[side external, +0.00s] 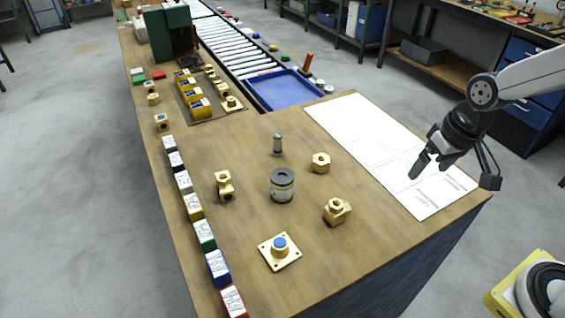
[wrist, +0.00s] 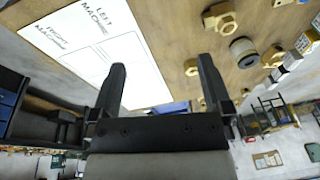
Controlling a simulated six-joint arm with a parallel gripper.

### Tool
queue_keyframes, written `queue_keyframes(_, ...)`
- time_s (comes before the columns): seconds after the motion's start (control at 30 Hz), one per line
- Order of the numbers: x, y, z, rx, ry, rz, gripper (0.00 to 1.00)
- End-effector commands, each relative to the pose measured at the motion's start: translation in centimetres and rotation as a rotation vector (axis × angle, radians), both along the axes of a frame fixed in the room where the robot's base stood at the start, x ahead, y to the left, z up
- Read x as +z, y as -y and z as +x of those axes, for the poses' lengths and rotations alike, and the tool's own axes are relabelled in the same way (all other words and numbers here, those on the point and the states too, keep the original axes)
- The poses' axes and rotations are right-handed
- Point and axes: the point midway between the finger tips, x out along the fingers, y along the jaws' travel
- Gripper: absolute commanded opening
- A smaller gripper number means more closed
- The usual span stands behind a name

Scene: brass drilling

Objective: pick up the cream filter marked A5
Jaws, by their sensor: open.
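My gripper (side external: 428,168) is open and empty, above the white sheet at the right side of the bench, well apart from the cylinder. In the wrist view its two fingers (wrist: 160,68) are spread wide with nothing between them.
Brass fittings surround the cylinder: an elbow (side external: 224,186), a hex piece (side external: 320,162), an angled fitting (side external: 337,211) and a flange with a blue cap (side external: 280,250). A small grey-green post (side external: 277,145) stands behind. Labelled blocks (side external: 205,236) line the left edge. A blue tray (side external: 284,90) lies farther back.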

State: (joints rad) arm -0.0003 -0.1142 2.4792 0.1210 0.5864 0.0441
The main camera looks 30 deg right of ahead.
Motion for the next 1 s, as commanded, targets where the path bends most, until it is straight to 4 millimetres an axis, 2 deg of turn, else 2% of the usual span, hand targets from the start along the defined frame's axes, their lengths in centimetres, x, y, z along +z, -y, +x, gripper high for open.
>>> queue_keyframes(0.27,-0.5,-1.8,1.0,-0.179,-0.068,0.136,1.00)
queue_keyframes(0.47,-0.9,-4.3,2.5,-0.402,-0.161,0.307,1.00)
queue_keyframes(0.77,-0.9,-8.4,6.3,-0.772,-0.332,0.603,1.00)
queue_keyframes(1.0,-0.6,-11.1,10.1,-1.051,-0.481,0.842,1.00)
